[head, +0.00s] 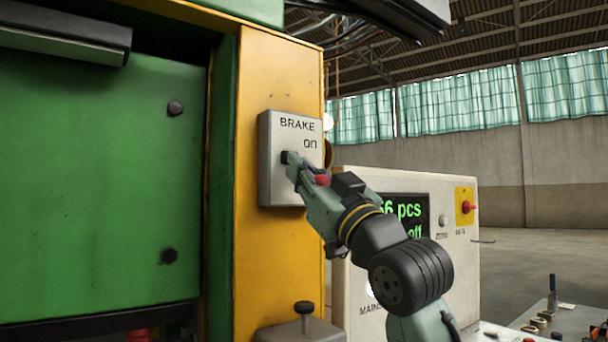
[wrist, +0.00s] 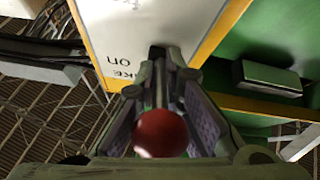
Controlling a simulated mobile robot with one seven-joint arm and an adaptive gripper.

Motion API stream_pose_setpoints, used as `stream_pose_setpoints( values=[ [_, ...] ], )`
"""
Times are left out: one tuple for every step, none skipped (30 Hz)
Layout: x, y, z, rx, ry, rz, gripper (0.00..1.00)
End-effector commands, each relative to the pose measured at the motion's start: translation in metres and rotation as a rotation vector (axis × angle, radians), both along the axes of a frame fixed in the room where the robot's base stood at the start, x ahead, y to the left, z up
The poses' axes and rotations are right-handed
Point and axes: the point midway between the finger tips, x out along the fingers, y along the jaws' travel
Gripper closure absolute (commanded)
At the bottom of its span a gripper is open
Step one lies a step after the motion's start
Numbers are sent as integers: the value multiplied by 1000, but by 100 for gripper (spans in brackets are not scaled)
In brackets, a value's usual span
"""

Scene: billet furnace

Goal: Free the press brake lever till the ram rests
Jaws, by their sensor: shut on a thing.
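The brake box (head: 277,190) is a grey plate-fronted box on the yellow press column, marked "BRAKE" and "on". Its lever ends in a red knob (head: 322,180), which shows large in the wrist view (wrist: 161,133). My gripper (head: 302,172) is shut on the lever, with its fingers on both sides and the knob between them. The fingers hide most of the shaft. The lever points out from the box toward the lower right in the head view. A large green press panel (head: 90,190) fills the left; I cannot tell whether it is the ram.
A pale control cabinet (head: 455,250) stands right behind my arm, with a green-lettered display (head: 405,210) partly hidden and a red button (head: 466,207) on yellow. A black-knobbed part (head: 303,308) is below the box. A table with small items (head: 565,322) is lower right.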

Motion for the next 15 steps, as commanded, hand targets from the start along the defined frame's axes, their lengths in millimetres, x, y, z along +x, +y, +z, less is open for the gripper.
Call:
stream_pose_setpoints(
  values=[
    [0,0,1,0,0,0,100],
    [0,0,1,0,0,0,100],
    [0,0,1,0,1,0,100],
    [0,0,1,0,1,0,100],
    [0,0,1,0,1,0,100],
    [0,0,1,0,1,0,100],
    [0,0,1,0,1,0,89],
    [0,0,1,0,1,0,87],
    [0,0,1,0,2,0,85],
    [0,0,0,0,2,0,83],
    [0,0,0,0,2,0,81],
    [0,0,0,0,2,0,78],
    [0,0,0,-1,3,0,76],
    [0,0,0,-1,3,0,74],
    [1,0,0,-1,3,0,71]
  ],
)
